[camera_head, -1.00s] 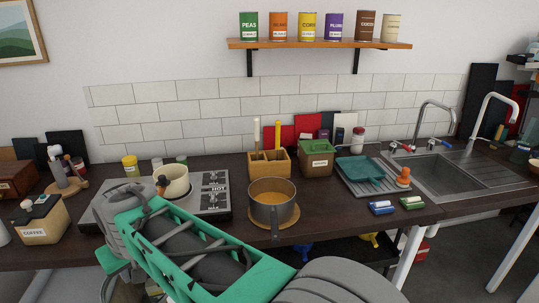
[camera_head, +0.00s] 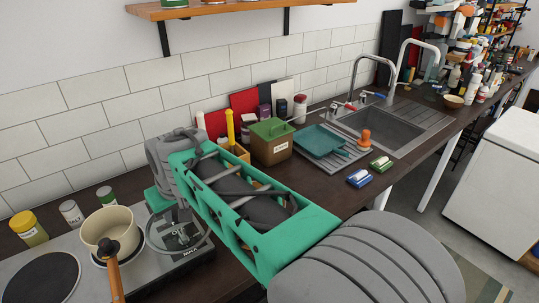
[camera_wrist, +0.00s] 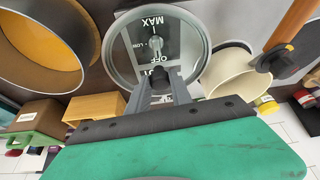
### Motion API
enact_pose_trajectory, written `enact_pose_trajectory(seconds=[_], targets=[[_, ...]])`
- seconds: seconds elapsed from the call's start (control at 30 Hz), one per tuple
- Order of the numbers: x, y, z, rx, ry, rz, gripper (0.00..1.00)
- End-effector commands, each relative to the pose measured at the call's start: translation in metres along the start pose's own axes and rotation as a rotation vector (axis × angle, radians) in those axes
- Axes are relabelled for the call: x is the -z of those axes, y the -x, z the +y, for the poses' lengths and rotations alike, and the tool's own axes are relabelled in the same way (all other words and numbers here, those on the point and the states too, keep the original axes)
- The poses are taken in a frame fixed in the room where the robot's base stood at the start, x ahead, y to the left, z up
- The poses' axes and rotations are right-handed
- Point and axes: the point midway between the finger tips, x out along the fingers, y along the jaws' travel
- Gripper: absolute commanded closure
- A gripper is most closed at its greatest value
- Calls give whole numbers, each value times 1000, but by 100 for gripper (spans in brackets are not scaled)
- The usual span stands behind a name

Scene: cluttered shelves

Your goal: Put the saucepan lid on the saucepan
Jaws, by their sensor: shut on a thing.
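A round glass lid with a grey rim (camera_wrist: 190,45) is held by my gripper (camera_wrist: 160,78), whose jaws are shut on its middle in the wrist view. Its rim also shows partly in the head view (camera_head: 172,240), over the right part of the hob. A cream saucepan (camera_head: 110,228) with a wooden handle stands open on the hob; it also shows in the wrist view (camera_wrist: 232,75), right of the lid. A larger grey pot (camera_wrist: 75,75) with a tan inside is open at the left of the wrist view. My arm hides this pot in the head view.
The hob (camera_head: 45,245) has two cans and a yellow tub behind it. The tiled wall closes the back.

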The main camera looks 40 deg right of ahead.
Motion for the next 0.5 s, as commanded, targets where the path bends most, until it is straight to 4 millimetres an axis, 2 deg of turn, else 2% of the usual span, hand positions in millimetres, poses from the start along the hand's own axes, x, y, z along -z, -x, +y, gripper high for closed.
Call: enact_pose_trajectory(seconds=[0.17,0.23,0.4,0.5], targets=[[10,18,59,53,126,0,100],[9,28,92,86,205,0,100],[-12,57,171,172,411,-1,100],[-27,70,198,207,498,0,100]])
